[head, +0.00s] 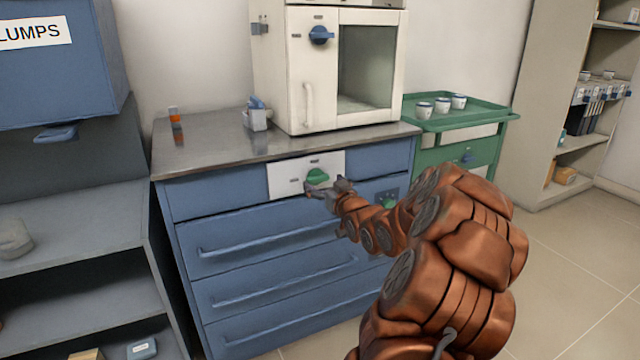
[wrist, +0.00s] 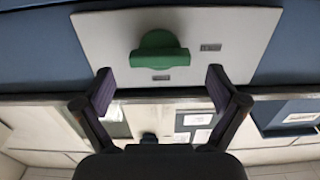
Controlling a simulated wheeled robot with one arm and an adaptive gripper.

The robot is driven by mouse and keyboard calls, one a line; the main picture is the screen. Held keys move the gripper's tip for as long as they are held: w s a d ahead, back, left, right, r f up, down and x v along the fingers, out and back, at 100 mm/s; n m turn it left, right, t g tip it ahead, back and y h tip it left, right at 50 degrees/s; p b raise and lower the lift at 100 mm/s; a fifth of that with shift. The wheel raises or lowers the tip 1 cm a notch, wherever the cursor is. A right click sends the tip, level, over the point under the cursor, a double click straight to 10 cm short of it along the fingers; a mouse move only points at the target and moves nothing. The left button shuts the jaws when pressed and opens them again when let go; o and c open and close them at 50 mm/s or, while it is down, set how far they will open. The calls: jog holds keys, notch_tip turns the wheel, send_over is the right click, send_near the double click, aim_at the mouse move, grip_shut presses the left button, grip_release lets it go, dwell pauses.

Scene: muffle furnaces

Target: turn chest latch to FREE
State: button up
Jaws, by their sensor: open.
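A green knob (head: 317,176) is mounted on a white plate (head: 284,181) at the top of the blue drawer chest (head: 215,192). Small labels on the plate are too small to read. In the wrist view the green knob (wrist: 159,50) sits on its pale plate (wrist: 110,30), with its bar lying across the picture. My gripper (head: 325,190) is just in front of the plate, below and right of the knob. In the wrist view my gripper (wrist: 158,90) has its two fingers wide apart, with nothing between them. The fingertips appear apart from the knob.
A white furnace (head: 313,90) with a blue knob (head: 321,35) stands on the steel worktop (head: 205,140). A green cart (head: 460,145) with cups is at right. Another green knob (head: 388,203) shows lower on the chest. Grey shelves (head: 70,235) stand at left.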

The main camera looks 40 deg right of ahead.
aim_at(317, 178)
jog(key=shift+x, duration=1.2)
jog(key=shift+c, duration=0.4)
jog(key=c, duration=1.1)
jog(key=shift+o, duration=0.2)
